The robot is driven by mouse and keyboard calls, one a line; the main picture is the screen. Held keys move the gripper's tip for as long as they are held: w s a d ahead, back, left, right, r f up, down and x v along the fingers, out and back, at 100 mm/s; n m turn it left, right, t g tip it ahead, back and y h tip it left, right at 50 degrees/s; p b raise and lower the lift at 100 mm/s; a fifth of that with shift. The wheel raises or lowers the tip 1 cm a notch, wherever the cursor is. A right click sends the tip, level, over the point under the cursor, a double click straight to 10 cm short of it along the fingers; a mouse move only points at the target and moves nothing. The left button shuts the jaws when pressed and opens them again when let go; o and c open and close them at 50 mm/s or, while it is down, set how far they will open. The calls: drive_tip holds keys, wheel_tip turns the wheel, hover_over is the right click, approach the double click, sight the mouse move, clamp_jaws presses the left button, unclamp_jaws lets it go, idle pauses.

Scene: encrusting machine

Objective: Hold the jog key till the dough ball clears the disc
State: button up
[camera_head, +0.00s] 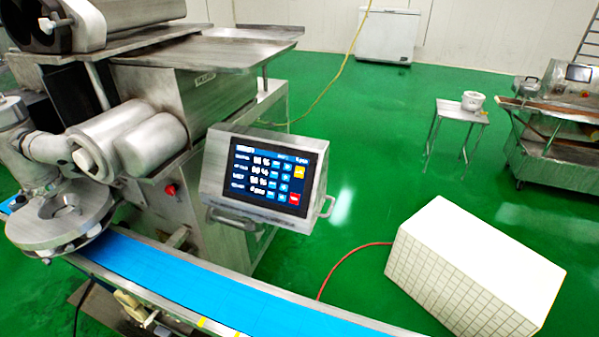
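The encrusting machine's control panel (265,178) stands in the middle, its screen lit with rows of white values and small blue, yellow and red keys. The key labels are too small to read, so I cannot tell which is the jog key. The round metal disc head (60,215) is at the left, above the blue conveyor belt (200,285). No dough ball can be made out under the disc or on the belt. My gripper is not in view.
A red knob (171,190) sits on the machine body. A large white box (475,270) with a gridded side stands at the lower right. A small table (462,112) with a white pot (473,100) stands farther back. Green floor is open between them, crossed by a red hose (345,262).

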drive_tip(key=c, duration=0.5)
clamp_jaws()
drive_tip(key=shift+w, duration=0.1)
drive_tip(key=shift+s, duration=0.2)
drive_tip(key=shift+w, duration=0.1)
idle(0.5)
